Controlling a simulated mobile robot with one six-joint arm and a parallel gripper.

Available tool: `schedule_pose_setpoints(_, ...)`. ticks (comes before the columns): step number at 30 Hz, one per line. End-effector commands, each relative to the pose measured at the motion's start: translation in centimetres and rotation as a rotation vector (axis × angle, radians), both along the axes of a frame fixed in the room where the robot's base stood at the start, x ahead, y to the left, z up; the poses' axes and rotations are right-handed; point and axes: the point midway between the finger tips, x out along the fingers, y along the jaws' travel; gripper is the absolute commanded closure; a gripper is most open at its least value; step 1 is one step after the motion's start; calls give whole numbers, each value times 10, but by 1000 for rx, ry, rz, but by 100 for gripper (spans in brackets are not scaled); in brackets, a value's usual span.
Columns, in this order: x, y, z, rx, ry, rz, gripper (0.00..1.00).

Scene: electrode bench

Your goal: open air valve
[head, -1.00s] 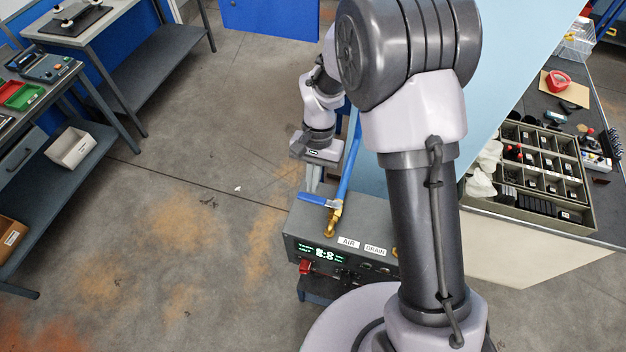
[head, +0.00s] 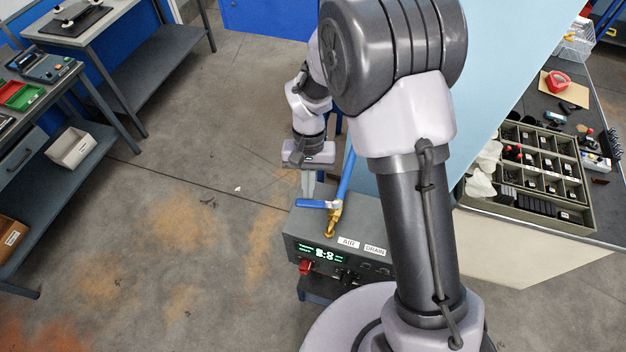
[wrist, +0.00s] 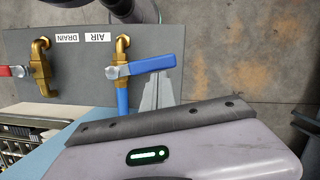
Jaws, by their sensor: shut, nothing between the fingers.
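The air valve is a brass fitting (head: 335,218) with a blue lever (head: 313,203) on the grey box labelled AIR. Its lever points left in the head view, across the line of the blue hose (head: 347,178). The wrist view also shows the lever (wrist: 150,65) and the brass fitting (wrist: 122,50). My gripper (head: 308,196) is shut and empty, pointing down. Its fingertips (wrist: 160,76) are at the hose-side edge of the lever, near its free end. They look touching or very close; I cannot tell which.
A second brass valve with a red lever (wrist: 15,71), labelled DRAIN, stands beside the air valve. The grey box (head: 290,232) has a lit display and a red knob (head: 305,267). A compartment tray (head: 590,205) sits on the right bench. Floor left of the box is clear.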

Motion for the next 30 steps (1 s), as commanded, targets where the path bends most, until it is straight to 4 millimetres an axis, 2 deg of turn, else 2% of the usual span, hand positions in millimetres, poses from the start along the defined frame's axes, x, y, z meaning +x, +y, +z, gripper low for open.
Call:
schedule_pose_setpoints(14, -33, 11, 1, 0, 1, 452, 100)
schedule_pose_setpoints(30, -70, 4, 0, 0, 1, 961, 100)
